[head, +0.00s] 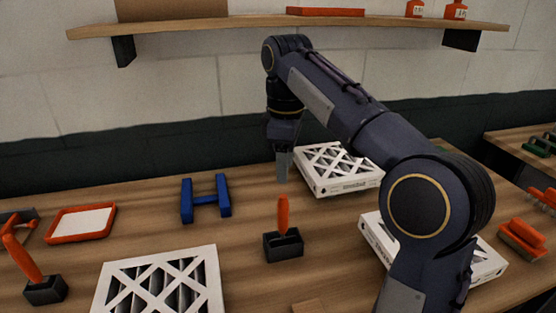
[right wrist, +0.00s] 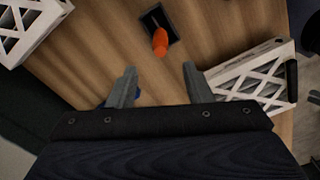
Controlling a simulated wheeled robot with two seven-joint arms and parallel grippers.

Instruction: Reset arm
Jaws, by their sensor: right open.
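My right arm reaches in from the lower right of the head view, and its gripper (head: 283,166) points down over the back of the table. In the right wrist view the two fingers of the gripper (right wrist: 160,85) stand apart with nothing between them. A boxed filter (head: 338,184) lies flat just right of the gripper, and another (head: 487,262) is partly hidden behind my arm. A third boxed filter (head: 160,285) lies at the front left. My left gripper is not in view.
An orange-handled tool stands in a black holder (head: 283,245) in front of the gripper. A blue H-shaped stand (head: 205,199) and an orange-rimmed tray (head: 82,222) lie to the left. Orange brushes (head: 522,240) are at the right. A wooden shelf (head: 230,25) hangs above.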

